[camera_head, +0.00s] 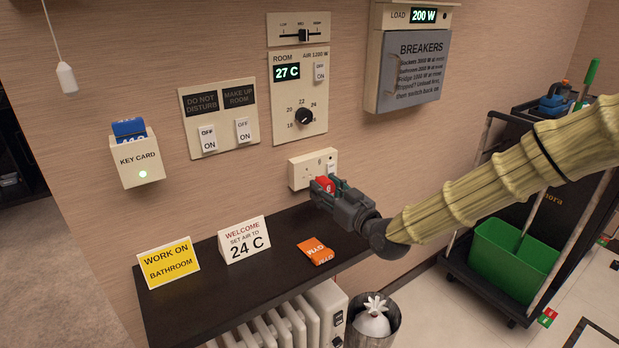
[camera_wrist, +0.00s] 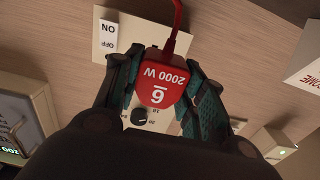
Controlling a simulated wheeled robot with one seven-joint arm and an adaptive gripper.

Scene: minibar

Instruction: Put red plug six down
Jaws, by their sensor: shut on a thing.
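The red plug six (camera_head: 325,185) is held in my gripper (camera_head: 335,190) in front of the wall socket (camera_head: 302,174). In the wrist view the plug (camera_wrist: 160,88) shows its "6" and "2000 W" upside down, with a red cable rising from it. The teal-padded fingers of my gripper (camera_wrist: 162,98) are shut on its two sides. The socket plate (camera_wrist: 110,30) shows behind, with its rocker switch. Whether the plug's pins are in the socket is hidden.
The dark shelf (camera_head: 215,300) lies below, with a yellow sign (camera_head: 168,262), a white welcome sign (camera_head: 243,240) and an orange card (camera_head: 316,251). A radiator (camera_head: 290,325) and bin (camera_head: 374,325) stand beneath. A cart with a green bucket (camera_head: 510,262) is at right.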

